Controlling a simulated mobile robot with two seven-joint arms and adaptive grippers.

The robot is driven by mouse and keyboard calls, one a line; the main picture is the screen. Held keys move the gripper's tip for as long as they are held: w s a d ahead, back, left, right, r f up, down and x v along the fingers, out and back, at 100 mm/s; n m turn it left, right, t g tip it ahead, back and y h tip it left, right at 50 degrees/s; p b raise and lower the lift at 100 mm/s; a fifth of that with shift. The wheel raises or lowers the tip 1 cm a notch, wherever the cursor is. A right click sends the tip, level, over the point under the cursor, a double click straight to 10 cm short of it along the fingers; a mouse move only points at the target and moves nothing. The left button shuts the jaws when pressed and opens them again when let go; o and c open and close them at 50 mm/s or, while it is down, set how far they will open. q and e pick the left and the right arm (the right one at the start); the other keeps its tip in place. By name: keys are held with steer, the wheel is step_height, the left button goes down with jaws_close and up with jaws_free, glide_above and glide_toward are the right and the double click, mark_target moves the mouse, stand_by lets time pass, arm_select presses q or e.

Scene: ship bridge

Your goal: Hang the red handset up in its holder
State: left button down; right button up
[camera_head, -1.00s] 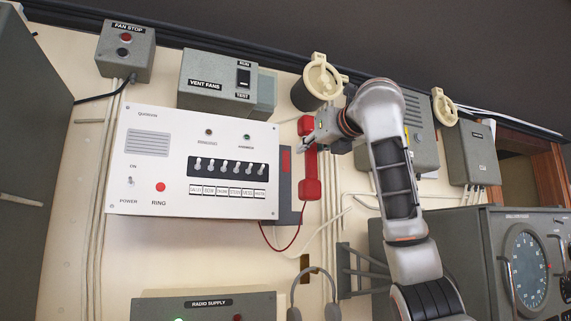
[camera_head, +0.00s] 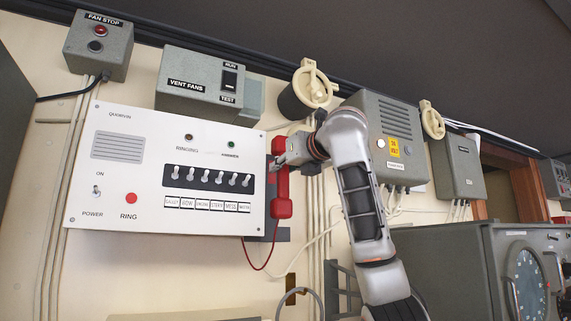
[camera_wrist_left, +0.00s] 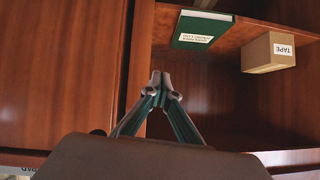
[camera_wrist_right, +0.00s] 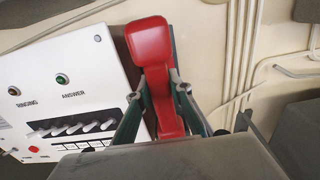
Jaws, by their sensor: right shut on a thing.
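The red handset (camera_head: 283,185) is upright at the right edge of the white intercom panel (camera_head: 150,222). My right gripper (camera_head: 284,161) is shut on its grip, coming in from the right. The handset also shows between the fingers in the right wrist view (camera_wrist_right: 160,85). The dark grey holder plate (camera_head: 271,233) beside the panel is mostly hidden behind the handset; I cannot tell whether they touch. A red cord (camera_head: 257,266) loops below. My left gripper (camera_wrist_left: 160,80) is shut and empty, in front of a wooden shelf in the left wrist view.
The vent fans box (camera_head: 200,85) and a round cream-coloured fitting (camera_head: 311,88) are above. A grey box with a yellow label (camera_head: 385,135) is right of the handset. A grey instrument cabinet (camera_head: 450,265) juts out at lower right. Cables run down the wall.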

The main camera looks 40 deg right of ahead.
steer(key=shift+w+d+r+p, duration=0.1)
steer(key=shift+w+d+p, duration=0.15)
steer(key=shift+w, duration=0.4)
steer(key=shift+w+d+p, duration=0.2)
steer(key=shift+w+p, duration=0.2)
steer(key=shift+w, duration=0.3)
steer(key=w, duration=0.1)
steer(key=w+p, duration=0.1)
steer(key=w+d+f+p, duration=0.1)
steer(key=shift+w, duration=0.25)
arm_select(q)
steer(key=shift+s+a+r+y, duration=0.1)
steer(key=shift+s+a+y, duration=0.4)
steer(key=shift+a, duration=0.5)
steer(key=shift+s, duration=0.1)
arm_select(e)
steer(key=shift+r, duration=0.1)
arm_select(q)
steer(key=shift+a, duration=0.15)
arm_select(e)
steer(key=shift+s, duration=0.15)
arm_select(q)
steer(key=shift+w+r, duration=0.15)
steer(key=shift+w, duration=0.05)
arm_select(e)
steer(key=shift+f, duration=0.2)
